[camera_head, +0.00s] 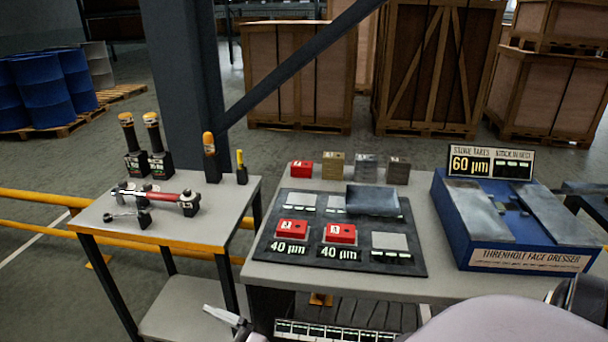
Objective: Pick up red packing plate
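Several small red blocks show. A third red block (302,169) stands on the table behind the mat. I cannot tell which is the packing plate. A pale pointed piece (222,315) at the bottom edge may be part of my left gripper; its opening does not show. It is low and left, apart from the red blocks. My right gripper is not visible.
Tan, grey and brown blocks (334,165) stand behind the mat. A dark slab (372,200) lies over its back row. A blue face dresser (520,240) stands right. A side table (170,228) holds a red-handled tool (150,195) and upright handles. A post rises behind.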

